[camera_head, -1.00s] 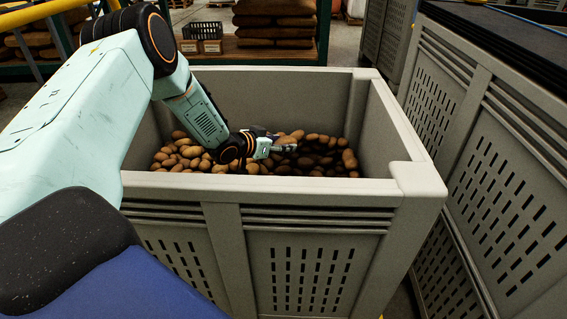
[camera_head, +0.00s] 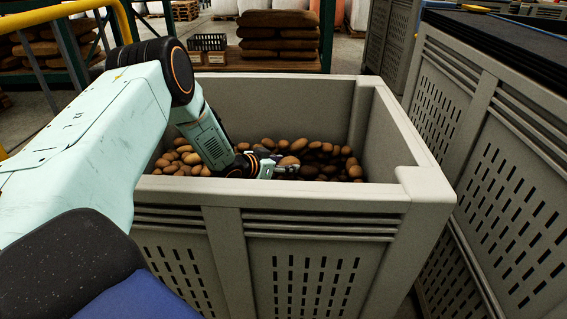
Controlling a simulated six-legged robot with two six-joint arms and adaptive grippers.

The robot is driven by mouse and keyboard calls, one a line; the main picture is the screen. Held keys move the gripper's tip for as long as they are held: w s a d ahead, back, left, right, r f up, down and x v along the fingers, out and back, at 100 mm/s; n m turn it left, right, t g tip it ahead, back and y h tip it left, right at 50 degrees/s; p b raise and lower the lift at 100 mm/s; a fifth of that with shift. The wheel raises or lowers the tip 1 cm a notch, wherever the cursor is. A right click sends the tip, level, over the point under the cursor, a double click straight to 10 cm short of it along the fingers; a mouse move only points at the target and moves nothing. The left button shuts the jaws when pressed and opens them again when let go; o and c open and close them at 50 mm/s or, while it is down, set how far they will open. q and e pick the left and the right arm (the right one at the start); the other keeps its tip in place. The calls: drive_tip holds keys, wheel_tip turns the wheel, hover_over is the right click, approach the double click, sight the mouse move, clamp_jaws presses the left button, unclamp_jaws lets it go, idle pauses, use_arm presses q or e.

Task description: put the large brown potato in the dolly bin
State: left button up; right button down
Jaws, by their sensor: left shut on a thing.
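The dolly bin (camera_head: 300,196) is a large grey slatted box in front of me, with many brown potatoes on its floor. My left arm reaches over its left side. My left gripper (camera_head: 287,169) is inside the bin, low behind the front wall, close over the potatoes. It is shut on a large brown potato (camera_head: 289,160), which shows as a lighter brown shape at the fingertips. The fingers and the heap partly hide its outline, and I cannot tell whether it touches the potatoes below. My right gripper is not in view.
A second grey slatted bin (camera_head: 480,130) with a dark top stands close on the right. Behind are stacked brown sacks (camera_head: 278,32) and a small black crate (camera_head: 207,42). A yellow rail (camera_head: 50,12) is at the upper left. The bin's upper right inside is clear.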

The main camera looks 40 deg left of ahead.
use_arm(q)
drive_tip(key=shift+s+f, duration=0.1)
drive_tip(key=o, duration=0.9)
drive_tip(key=shift+d, duration=0.1)
drive_tip(key=o, duration=0.4)
drive_tip(key=shift+s+f, duration=0.1)
drive_tip(key=shift+f, duration=0.05)
drive_tip(key=shift+r, duration=0.4)
drive_tip(key=p+v, duration=0.2)
drive_tip(key=v, duration=0.1)
drive_tip(key=p+v, duration=0.2)
drive_tip(key=v, duration=0.2)
drive_tip(key=p+v, duration=0.3)
drive_tip(key=v, duration=0.1)
drive_tip(key=shift+r, duration=0.4)
drive_tip(key=shift+s, duration=0.25)
drive_tip(key=shift+r, duration=0.1)
